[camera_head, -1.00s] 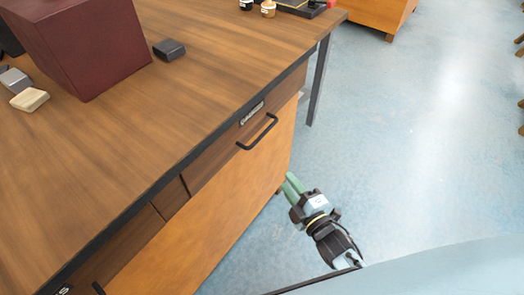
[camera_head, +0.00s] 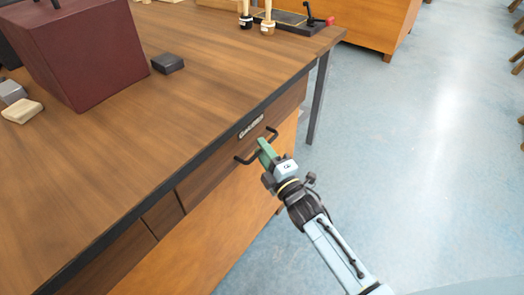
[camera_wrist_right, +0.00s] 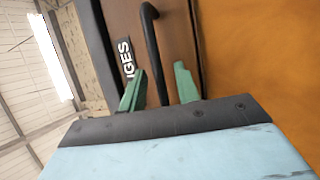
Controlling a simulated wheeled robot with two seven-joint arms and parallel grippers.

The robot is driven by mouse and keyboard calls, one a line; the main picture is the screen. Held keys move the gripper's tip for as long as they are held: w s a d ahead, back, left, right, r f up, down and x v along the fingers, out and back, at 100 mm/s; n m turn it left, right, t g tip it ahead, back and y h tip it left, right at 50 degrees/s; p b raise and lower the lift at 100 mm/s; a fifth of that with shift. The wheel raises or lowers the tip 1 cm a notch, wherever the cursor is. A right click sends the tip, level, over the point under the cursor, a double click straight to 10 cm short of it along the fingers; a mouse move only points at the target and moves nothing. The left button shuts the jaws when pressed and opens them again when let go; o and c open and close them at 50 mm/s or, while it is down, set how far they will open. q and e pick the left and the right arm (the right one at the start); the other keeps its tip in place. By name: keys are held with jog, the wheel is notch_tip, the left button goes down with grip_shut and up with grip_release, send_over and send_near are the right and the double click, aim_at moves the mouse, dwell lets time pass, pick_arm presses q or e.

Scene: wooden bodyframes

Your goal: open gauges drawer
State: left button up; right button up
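The gauges drawer (camera_head: 210,169) is in the front of the wooden workbench and looks closed. My right gripper (camera_head: 264,148) is at the middle of the handle. In the right wrist view its green fingers (camera_wrist_right: 160,70) are apart, with the handle bar (camera_wrist_right: 151,35) running between them. I cannot tell whether either finger touches the bar. My left gripper is not in view.
On the bench top (camera_head: 150,125) stand a dark red box (camera_head: 85,50), a dark block (camera_head: 167,63) and a pale block (camera_head: 21,111). Small bottles and a black tray lie at the far end. The floor (camera_head: 400,150) right of the bench is clear.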

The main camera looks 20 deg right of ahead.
jog(key=shift+w+a+r, duration=0.1)
jog(key=shift+w, duration=0.35)
grip_shut()
